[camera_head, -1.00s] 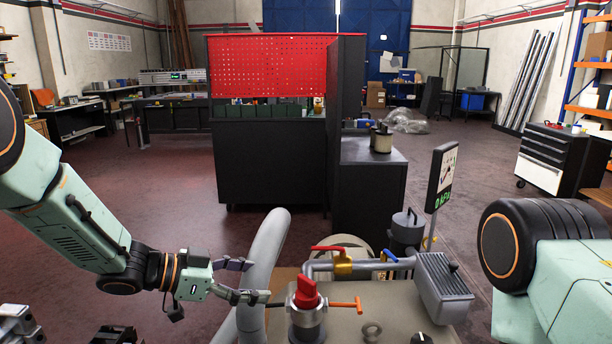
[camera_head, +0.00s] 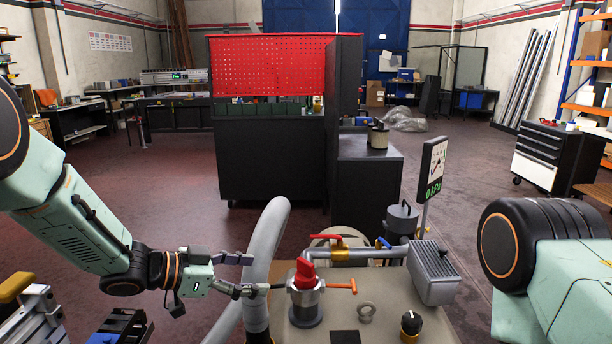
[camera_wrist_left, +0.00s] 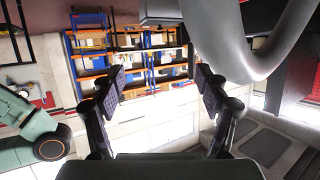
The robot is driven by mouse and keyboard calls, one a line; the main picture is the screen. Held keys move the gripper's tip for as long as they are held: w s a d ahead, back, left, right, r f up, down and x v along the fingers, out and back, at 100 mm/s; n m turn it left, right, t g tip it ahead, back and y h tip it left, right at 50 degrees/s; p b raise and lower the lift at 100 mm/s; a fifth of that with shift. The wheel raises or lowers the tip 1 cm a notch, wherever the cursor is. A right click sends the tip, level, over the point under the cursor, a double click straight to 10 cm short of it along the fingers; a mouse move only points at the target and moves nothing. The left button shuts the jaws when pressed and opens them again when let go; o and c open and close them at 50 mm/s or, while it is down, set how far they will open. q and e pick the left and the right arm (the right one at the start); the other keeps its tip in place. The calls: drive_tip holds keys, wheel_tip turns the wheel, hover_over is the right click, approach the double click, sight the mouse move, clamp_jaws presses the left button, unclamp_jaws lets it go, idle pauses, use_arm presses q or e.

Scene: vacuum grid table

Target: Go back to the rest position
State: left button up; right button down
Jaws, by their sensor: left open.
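My left gripper (camera_head: 245,274) is open and empty in the head view, just left of the thick grey hose (camera_head: 264,250). Its lower finger reaches close to the hose; I cannot tell whether it touches. In the left wrist view both padded fingers of the gripper (camera_wrist_left: 160,88) stand wide apart with nothing between them. The hose (camera_wrist_left: 262,70) arches past the upper right there. In the head view a valve with a red knob (camera_head: 305,274) and an orange handle (camera_head: 341,286) stands right of the hose. My right gripper is out of view; only part of that arm shows.
The vacuum table (camera_head: 385,312) holds a grey ribbed box (camera_head: 433,273), a pipe with a red lever (camera_head: 327,242), a black knob (camera_head: 411,325) and a gauge display (camera_head: 432,170). A black cabinet with a red pegboard (camera_head: 268,66) stands behind. Open floor lies left of the hose.

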use_arm(q)
drive_tip(key=s+a+f+n+y+b, duration=0.1)
drive_tip(key=s+a+f+n+y, duration=0.2)
drive_tip(key=f, duration=0.4)
drive_tip(key=s+a+f+n+y+b, duration=0.1)
drive_tip(key=s+f+n+y, duration=0.1)
drive_tip(key=s+f+n, duration=0.3)
drive_tip(key=s+a+f+n+y+b, duration=0.1)
drive_tip(key=s+a+f+y, duration=0.15)
drive_tip(key=f, duration=0.55)
drive_tip(key=s+a+f+n+g+y+b, duration=0.1)
drive_tip(key=s+f, duration=0.3)
drive_tip(key=s, duration=0.6)
drive_tip(key=s+a+f+n+g+y+b, duration=0.1)
drive_tip(key=s+a+f+n+g+y, duration=0.1)
drive_tip(key=s+f, duration=0.3)
drive_tip(key=s+a+f+n+g+y+b, duration=0.1)
drive_tip(key=s+f, duration=0.4)
drive_tip(key=s, duration=0.9)
drive_tip(key=a+g+b, duration=0.1)
drive_tip(key=g, duration=0.1)
drive_tip(key=shift+s+a+g, duration=0.25)
drive_tip(key=shift+s+g, duration=0.05)
